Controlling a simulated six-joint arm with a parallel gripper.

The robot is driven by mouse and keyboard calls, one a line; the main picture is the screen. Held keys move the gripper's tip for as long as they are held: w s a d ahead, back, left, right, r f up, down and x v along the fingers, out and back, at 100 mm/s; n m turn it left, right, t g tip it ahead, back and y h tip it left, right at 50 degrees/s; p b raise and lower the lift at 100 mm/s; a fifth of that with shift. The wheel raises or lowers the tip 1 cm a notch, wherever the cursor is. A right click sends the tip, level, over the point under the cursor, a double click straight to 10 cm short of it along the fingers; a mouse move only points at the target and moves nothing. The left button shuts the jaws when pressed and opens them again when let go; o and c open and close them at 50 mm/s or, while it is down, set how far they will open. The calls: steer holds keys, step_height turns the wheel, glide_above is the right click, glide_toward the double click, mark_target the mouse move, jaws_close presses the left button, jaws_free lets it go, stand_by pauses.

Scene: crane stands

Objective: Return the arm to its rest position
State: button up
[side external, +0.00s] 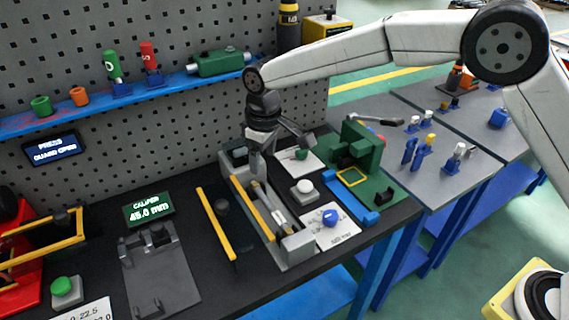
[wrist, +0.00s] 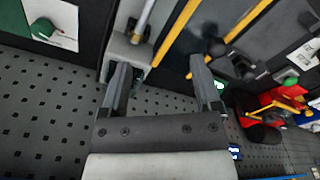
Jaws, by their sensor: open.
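My gripper (side external: 280,144) hangs from my white arm, above the back end of a grey fixture with a yellow rail (side external: 252,208). Its two grey fingers are spread. In the wrist view my gripper (wrist: 160,66) shows a wide gap between the fingers, with nothing held in it. The end of the grey fixture (wrist: 128,50) and its pale rod (wrist: 143,22) lie beyond the left finger. I cannot tell the exact height of the fingers above the fixture.
The pegboard (side external: 100,75) with its blue shelf (side external: 180,82) rises close behind my gripper. A green machine (side external: 358,145) stands to the right. A caliper display (side external: 148,209) reads 45.0 mm. Another yellow rail (side external: 215,222) lies left of the fixture.

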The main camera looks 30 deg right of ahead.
steer(key=s+d+m+t, duration=0.1)
steer(key=s+d+m, duration=0.1)
steer(key=s+d, duration=0.35)
steer(key=s+d+m, duration=0.1)
steer(key=s+d, duration=0.2)
steer(key=d, duration=0.6)
steer(key=s+d+f+m, duration=0.1)
steer(key=s+d, duration=0.3)
steer(key=s, duration=0.3)
steer(key=s+d+f+m, duration=0.2)
steer(key=s+d, duration=0.3)
steer(key=s, duration=0.3)
steer(key=shift+m+t, duration=0.3)
steer(key=shift+t, duration=0.1)
